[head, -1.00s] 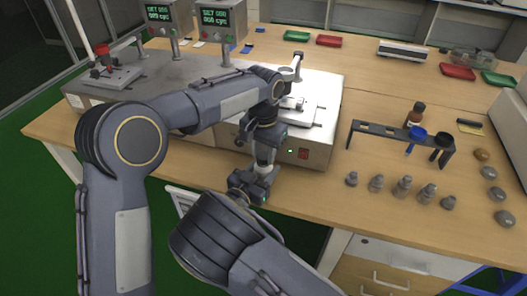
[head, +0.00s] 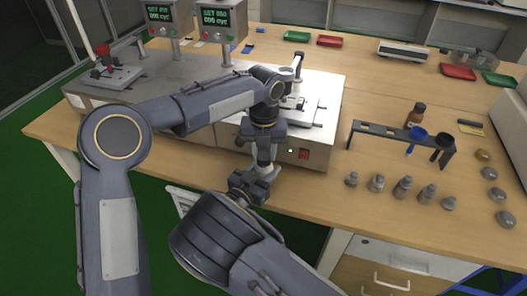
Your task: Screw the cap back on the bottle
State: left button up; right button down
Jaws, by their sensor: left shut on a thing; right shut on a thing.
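My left gripper (head: 265,158) points down in front of the metal test machine, at the table's front edge. My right gripper (head: 258,184) comes up from below and sits just under it. Both grippers are shut, tip to tip. A small pale piece (head: 264,153) shows between them, in line with the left gripper. The bottle and its cap are mostly hidden by the fingers. The cap appears to be in the upper, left gripper and the bottle in the lower, right one. I cannot see whether the thread is engaged.
The metal test machine (head: 225,133) stands close behind the grippers. The table front between is clear.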

pick_arm(q)
jog(key=m, duration=0.7)
jog(key=shift+s+d+f, duration=0.2)
jog(key=shift+f, duration=0.1)
jog(key=shift+r+m, duration=0.15)
jog(key=shift+m, duration=0.55)
jog(key=shift+w+a+r, duration=0.1)
jog(key=shift+w, duration=0.05)
jog(key=o, duration=0.9)
jog(key=shift+o, duration=0.2)
jog(key=shift+r, duration=0.1)
jog(key=shift+r, duration=2.2)
